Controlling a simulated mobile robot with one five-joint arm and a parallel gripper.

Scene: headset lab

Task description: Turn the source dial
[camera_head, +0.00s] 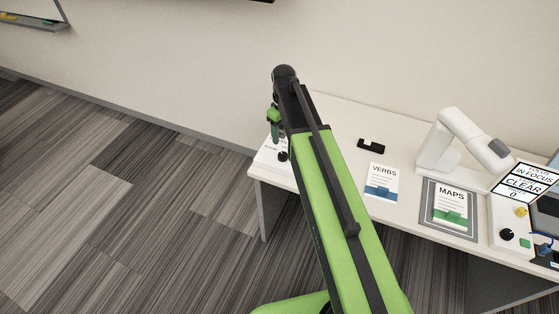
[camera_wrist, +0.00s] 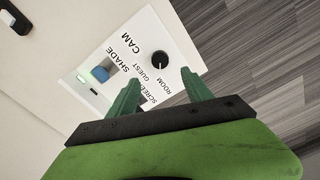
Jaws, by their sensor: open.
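The dial is a round black knob (camera_wrist: 160,60) on a white control panel (camera_wrist: 132,62) at the table corner. Labels reading ROOM, GUEST and a partly hidden SCREEN lie on the gripper side of the knob. A small pale mark shows on the knob, but its exact setting is hard to tell. In the head view the black knob (camera_head: 283,156) shows just below my gripper (camera_head: 274,128). In the wrist view my gripper (camera_wrist: 160,76) is open, with green fingers apart and nothing between them. The knob lies just beyond the fingertips, and no contact shows.
The panel also has a blue control (camera_wrist: 100,73) by the SHADE label and a small green light (camera_wrist: 80,78). On the white table stand a black holder (camera_head: 371,146), a VERBS card (camera_head: 382,182), a MAPS card (camera_head: 450,205) and a white arm-like device (camera_head: 455,140). Carpet left of the table is clear.

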